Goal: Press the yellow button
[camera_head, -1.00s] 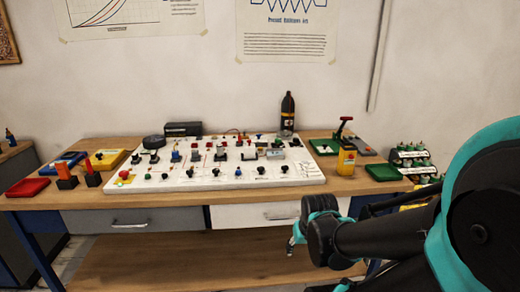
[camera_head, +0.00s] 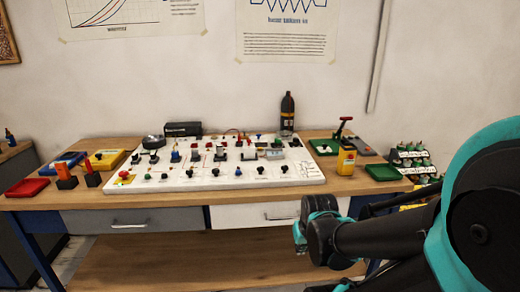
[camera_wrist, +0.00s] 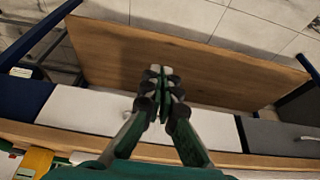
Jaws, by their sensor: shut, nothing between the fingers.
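A white panel (camera_head: 310,173) covered with several small buttons, knobs and switches lies on the wooden workbench. At its front left corner is a yellow piece with a red top (camera_head: 123,178). The controls are too small for me to single out a plain yellow button. My gripper (camera_head: 298,238) is in front of the bench, below the level of its top, right of the middle and away from the panel. In the wrist view my gripper (camera_wrist: 160,72) is shut and empty, with the lower shelf (camera_wrist: 110,50) beyond it; the panel is out of that view.
A dark bottle (camera_head: 287,112) stands behind the panel. A yellow box (camera_head: 347,162) and green trays (camera_head: 383,172) are to the right; orange blocks (camera_head: 66,178) and a red tray (camera_head: 27,187) are to the left. Drawers (camera_head: 255,215) line the bench front.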

